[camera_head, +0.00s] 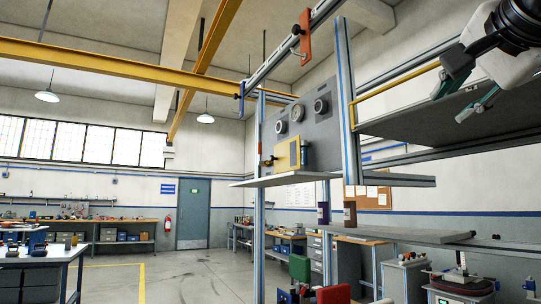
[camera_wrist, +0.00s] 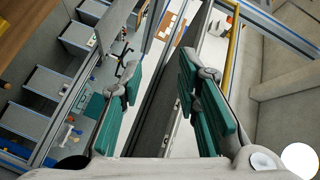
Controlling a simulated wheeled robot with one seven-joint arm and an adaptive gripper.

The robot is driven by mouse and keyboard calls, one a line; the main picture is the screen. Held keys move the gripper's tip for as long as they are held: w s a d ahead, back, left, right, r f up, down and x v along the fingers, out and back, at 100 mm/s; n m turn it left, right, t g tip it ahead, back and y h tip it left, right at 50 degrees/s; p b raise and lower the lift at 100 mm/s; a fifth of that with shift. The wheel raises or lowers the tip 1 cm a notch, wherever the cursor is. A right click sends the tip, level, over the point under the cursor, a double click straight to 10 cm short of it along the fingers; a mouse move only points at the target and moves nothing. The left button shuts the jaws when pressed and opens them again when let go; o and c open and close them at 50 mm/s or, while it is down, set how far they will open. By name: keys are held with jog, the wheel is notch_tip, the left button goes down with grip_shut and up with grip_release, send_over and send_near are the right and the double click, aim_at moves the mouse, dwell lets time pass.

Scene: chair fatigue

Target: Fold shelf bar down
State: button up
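A thin yellow bar (camera_head: 398,82) runs along the upper side of a dark shelf (camera_head: 415,124) at the right in the head view. The yellow bar also shows at the upper right of the wrist view (camera_wrist: 234,48), outside the right finger. My gripper (camera_head: 448,108) is at the upper right of the head view, overlapping the shelf. Its teal fingers are spread apart in the wrist view (camera_wrist: 160,72). The dark shelf panel shows between and beyond them. I see nothing held. Whether a finger touches the shelf or bar cannot be told. The bar's right end is hidden behind my arm.
An aluminium post (camera_head: 346,105) stands left of the shelf. A grey panel with round gauges (camera_head: 296,113) is beyond it. Open floor (camera_head: 195,275) lies left.

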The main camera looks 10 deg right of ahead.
jog(key=s+d+r+m+t+h+b, duration=0.1)
jog(key=s+r+m+t+h, duration=0.2)
jog(key=r, duration=0.7)
jog(key=shift+m+g, duration=0.3)
jog(key=shift+m, duration=0.1)
jog(key=x, duration=1.3)
jog(key=shift+d+f+p, duration=0.25)
jog(key=shift+d+p, duration=0.05)
jog(key=shift+c, duration=0.4)
grip_shut()
